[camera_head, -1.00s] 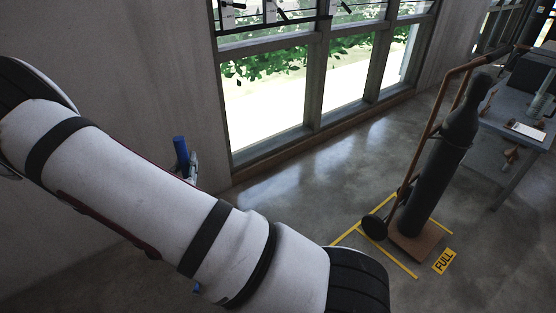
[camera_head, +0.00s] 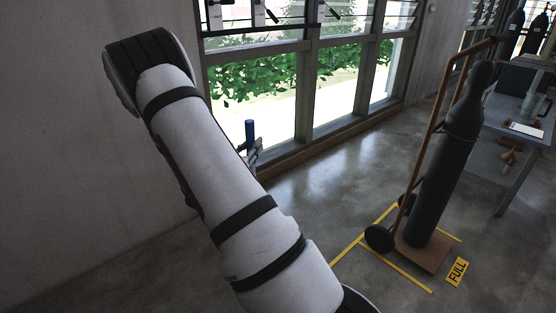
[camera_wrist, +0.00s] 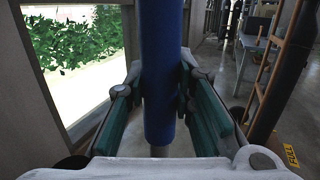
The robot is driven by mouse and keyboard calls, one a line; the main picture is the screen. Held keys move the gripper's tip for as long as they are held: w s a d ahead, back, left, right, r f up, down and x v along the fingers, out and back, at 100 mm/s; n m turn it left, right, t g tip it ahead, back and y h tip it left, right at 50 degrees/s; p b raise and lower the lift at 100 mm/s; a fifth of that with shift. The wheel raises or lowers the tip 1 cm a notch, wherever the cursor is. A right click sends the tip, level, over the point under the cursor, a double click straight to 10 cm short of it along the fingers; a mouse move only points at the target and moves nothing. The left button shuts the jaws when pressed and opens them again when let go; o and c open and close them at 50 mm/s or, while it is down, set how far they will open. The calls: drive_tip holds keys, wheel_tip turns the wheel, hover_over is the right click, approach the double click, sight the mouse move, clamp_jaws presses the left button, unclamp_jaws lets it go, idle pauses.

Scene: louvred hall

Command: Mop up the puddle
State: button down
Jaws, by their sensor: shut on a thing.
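My gripper (camera_wrist: 160,104) is shut on an upright blue handle (camera_wrist: 161,50) in the wrist view, with one green-padded finger on each side. The handle's lower end continues as a thinner pale shaft. In the head view the blue handle top (camera_head: 250,132) and part of my gripper (camera_head: 253,157) show just beyond my white arm, in front of the window. The handle's foot is hidden. I cannot pick out a puddle; the floor shines by the window, which may be only reflected light.
A dark gas cylinder (camera_head: 446,165) stands on a brown hand truck (camera_head: 423,252) inside yellow floor lines, beside a FULL label (camera_head: 457,271). A grey workbench (camera_head: 509,131) is at the right. Concrete floor (camera_head: 345,185) is clear between the windows and the hand truck.

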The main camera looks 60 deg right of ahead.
drive_tip(key=s+d+f+m+g+b, duration=0.25)
drive_tip(key=s+d+g+b, duration=0.2)
drive_tip(key=d, duration=0.35)
drive_tip(key=shift+t+h, duration=0.3)
drive_tip(key=shift+t, duration=0.15)
drive_tip(key=shift+s+f+b, duration=0.2)
drive_tip(key=shift+f+b, duration=0.85)
drive_tip(key=shift+f, duration=0.35)
drive_tip(key=shift+s+f+b, duration=0.15)
drive_tip(key=shift+f+b, duration=0.85)
drive_tip(key=shift+f, duration=0.4)
drive_tip(key=shift+f+b, duration=0.45)
drive_tip(key=shift+f, duration=0.35)
drive_tip(key=shift+a+f, duration=0.1)
drive_tip(key=shift+f, duration=0.05)
drive_tip(key=w+a+p, duration=0.1)
drive_tip(key=w+a, duration=0.4)
drive_tip(key=a, duration=0.4)
drive_tip(key=shift+w+a+p, duration=0.25)
drive_tip(key=shift+w+p, duration=0.05)
drive_tip(key=shift+w, duration=0.1)
drive_tip(key=s+d, duration=0.4)
drive_tip(key=d, duration=0.6)
drive_tip(key=s+d, duration=0.5)
drive_tip(key=d, duration=0.5)
drive_tip(key=shift+d+r, duration=0.3)
drive_tip(key=shift+r, duration=0.15)
